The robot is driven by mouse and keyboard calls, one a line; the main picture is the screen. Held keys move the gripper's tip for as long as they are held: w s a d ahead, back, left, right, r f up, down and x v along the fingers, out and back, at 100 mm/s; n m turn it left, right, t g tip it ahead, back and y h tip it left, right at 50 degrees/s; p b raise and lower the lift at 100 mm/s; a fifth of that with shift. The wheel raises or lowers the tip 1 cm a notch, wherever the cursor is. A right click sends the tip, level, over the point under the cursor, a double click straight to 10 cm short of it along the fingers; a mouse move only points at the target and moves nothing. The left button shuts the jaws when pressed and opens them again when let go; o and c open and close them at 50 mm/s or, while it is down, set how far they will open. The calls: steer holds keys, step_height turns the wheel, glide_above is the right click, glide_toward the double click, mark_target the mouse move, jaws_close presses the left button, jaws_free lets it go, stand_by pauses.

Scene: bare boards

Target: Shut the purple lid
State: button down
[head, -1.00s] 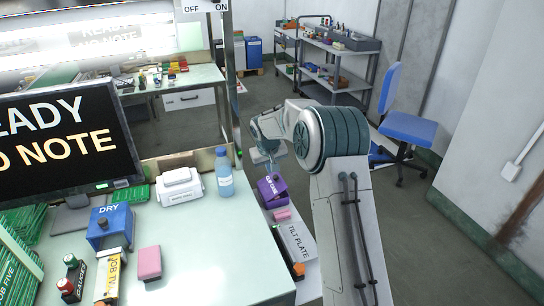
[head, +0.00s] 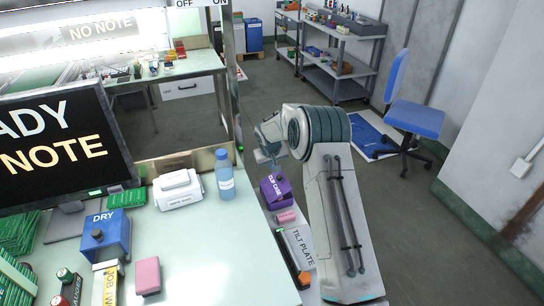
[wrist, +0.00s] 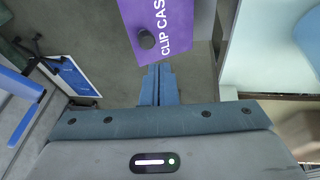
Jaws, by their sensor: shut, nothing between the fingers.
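The purple clip case (head: 277,193) sits on the narrow side surface just right of the main bench in the head view. Its purple lid (wrist: 163,22) shows in the wrist view as a flat panel with white lettering and a dark round knob; I cannot tell its exact angle. My gripper (wrist: 158,68) is shut and empty, its fingertips just short of the panel's near edge in that picture. In the head view my gripper (head: 271,160) hangs just beyond the case; I cannot tell whether it touches.
A pink block (head: 286,217) and a tilt plate (head: 300,248) lie on the near side of the case. A blue chair (head: 412,118) is on the floor to the right.

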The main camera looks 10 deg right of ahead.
mark_target(277, 177)
steer(key=shift+w+d+f+p, duration=0.15)
steer(key=shift+d+f+p, duration=0.15)
steer(key=shift+f, duration=0.45)
steer(key=shift+w+d+f+p, duration=0.1)
steer(key=shift+d+f+p, duration=0.2)
steer(key=shift+f, duration=0.5)
steer(key=shift+w+d+f+p, duration=0.15)
steer(key=shift+d+f+p, duration=0.15)
steer(key=shift+f, duration=0.45)
steer(key=shift+f+b, duration=0.15)
steer(key=shift+b, duration=0.15)
